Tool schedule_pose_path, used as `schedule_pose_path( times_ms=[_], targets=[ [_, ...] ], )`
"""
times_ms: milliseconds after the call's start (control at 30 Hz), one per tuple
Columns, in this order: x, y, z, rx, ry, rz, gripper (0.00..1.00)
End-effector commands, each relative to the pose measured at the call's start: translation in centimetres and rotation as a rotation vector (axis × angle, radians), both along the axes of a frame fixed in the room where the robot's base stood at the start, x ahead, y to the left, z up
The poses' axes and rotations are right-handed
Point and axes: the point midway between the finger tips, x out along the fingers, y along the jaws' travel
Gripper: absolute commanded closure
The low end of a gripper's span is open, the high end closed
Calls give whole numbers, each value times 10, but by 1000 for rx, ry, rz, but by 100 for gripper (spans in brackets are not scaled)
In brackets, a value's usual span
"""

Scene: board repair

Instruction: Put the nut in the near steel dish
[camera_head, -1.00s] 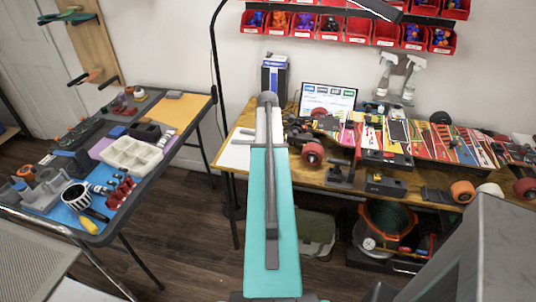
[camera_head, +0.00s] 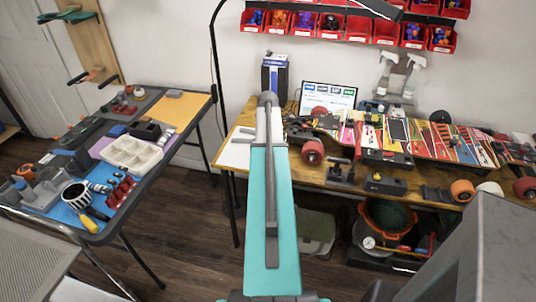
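I cannot make out the nut or a steel dish in this view; small parts on both work surfaces are too small to tell apart. A long teal and grey part of my own body stands up through the middle of the picture and hides part of the wooden bench behind it. I cannot see my gripper's fingers.
The left dark table (camera_head: 186,131) holds a pale compartment tray (camera_head: 132,154), a striped cup (camera_head: 75,194) and a yellow-handled tool (camera_head: 95,213). The wooden bench (camera_head: 245,125) holds tools and wheels. A bucket (camera_head: 388,217) stands beneath it. Bare floor (camera_head: 180,235) lies between them.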

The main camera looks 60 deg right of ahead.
Motion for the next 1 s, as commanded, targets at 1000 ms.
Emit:
schedule_pose_path(
  times_ms=[1000],
  targets=[
    [0,0,-7,0,0,0,100]
  ],
)
